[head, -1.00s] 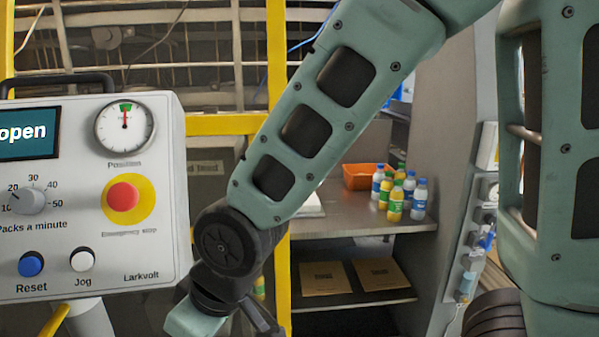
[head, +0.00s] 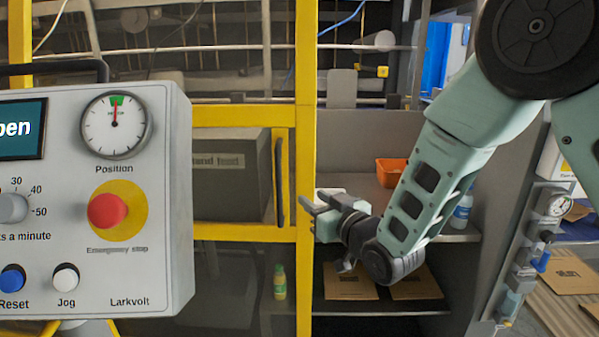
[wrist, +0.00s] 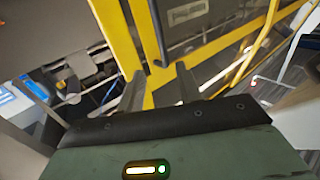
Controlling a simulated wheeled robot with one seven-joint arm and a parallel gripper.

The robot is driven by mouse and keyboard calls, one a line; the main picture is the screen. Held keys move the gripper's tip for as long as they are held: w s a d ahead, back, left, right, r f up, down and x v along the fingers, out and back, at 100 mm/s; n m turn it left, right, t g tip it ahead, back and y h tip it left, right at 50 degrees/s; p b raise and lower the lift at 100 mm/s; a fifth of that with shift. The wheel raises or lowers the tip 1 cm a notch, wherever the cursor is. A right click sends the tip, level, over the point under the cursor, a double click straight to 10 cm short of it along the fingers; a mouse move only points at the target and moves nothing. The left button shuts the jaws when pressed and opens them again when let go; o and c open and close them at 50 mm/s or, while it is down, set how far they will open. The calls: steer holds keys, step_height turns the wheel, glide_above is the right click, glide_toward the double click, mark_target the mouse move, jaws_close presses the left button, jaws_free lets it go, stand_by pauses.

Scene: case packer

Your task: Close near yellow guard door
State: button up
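The yellow guard door (head: 230,117) has a yellow frame with clear panes and stands behind the control panel in the head view. Its dark upright handle (head: 279,185) is on its right part. In the wrist view the yellow frame (wrist: 112,35) and the dark handle (wrist: 158,35) lie just beyond my fingers. My gripper (head: 311,198) is right of the handle, its fingers pointing left towards it. The fingers are apart with nothing between them in the wrist view (wrist: 160,90). I cannot tell whether any finger touches the door.
The control panel (head: 150,225) fills the left; its screen (head: 20,130) is cut off and shows "pen". Behind my arm is a grey shelf with an orange bin (head: 390,171), a bottle (head: 462,212) and flat brown cartons (head: 349,281). A yellow-green bottle (head: 280,282) stands low behind the door.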

mark_target(281, 175)
steer(key=p+x, duration=0.6)
steer(key=x, duration=1.1)
steer(key=shift+p, duration=0.3)
steer(key=shift+c, duration=0.3)
jaws_close()
steer(key=shift+d, duration=0.1)
